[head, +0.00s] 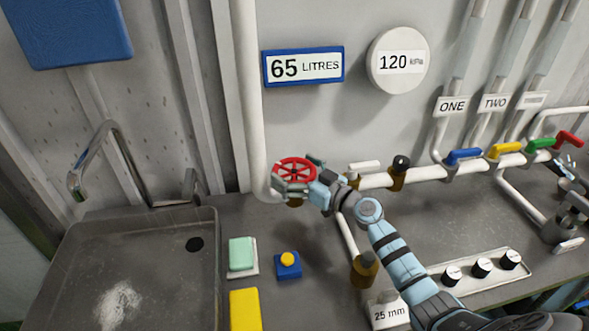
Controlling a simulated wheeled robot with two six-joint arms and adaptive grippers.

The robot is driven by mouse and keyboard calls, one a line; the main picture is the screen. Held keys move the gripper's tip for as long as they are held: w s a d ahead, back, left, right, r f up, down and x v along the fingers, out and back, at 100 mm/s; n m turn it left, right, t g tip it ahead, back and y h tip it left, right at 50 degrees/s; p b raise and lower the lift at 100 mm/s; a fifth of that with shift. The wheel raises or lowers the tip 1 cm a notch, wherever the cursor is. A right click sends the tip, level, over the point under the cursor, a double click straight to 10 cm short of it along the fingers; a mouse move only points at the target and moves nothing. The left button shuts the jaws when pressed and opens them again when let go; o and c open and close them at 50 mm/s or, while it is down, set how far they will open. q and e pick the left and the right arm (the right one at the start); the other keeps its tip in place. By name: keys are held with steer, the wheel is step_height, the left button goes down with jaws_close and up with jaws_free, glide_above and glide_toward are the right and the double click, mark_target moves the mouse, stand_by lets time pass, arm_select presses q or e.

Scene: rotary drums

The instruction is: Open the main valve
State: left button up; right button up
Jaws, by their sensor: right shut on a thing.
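The main valve's red handwheel (296,165) sits on the white pipe at the back of the bench, left of centre in the head view. My right gripper (294,185) reaches it from the lower right and is shut on the near side of its rim. The gripper and wrist hide the near part of the wheel and most of the valve body. The far part of the red rim and the spokes show.
A 65 LITRES display (304,67) and a round 120 kPa gauge (398,60) are on the wall. Blue (464,156), yellow (505,150), green and red lever handles line the pipe at right. A sink (120,270) and a blue-and-yellow button (288,263) are at left.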

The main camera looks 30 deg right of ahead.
steer(key=shift+n+y, duration=0.4)
steer(key=shift+y, duration=0.2)
steer(key=shift+c, duration=0.2)
steer(key=shift+n+g+y, duration=0.5)
steer(key=shift+g+y, duration=0.1)
steer(key=shift+y, duration=0.1)
steer(key=shift+f+n+g+y+b, duration=0.1)
steer(key=shift+n+g+y+b, duration=0.3)
steer(key=shift+n+g+y, duration=0.4)
steer(key=shift+a+f+n+g+y+b, duration=0.15)
steer(key=shift+n+g+y+b, duration=0.6)
steer(key=shift+y+b, duration=0.45)
steer(key=shift+n+g+y+b, duration=0.6)
steer(key=shift+n+g+b, duration=0.05)
steer(key=shift+g+b, duration=0.15)
steer(key=o, duration=0.8)
steer(key=shift+a, duration=0.1)
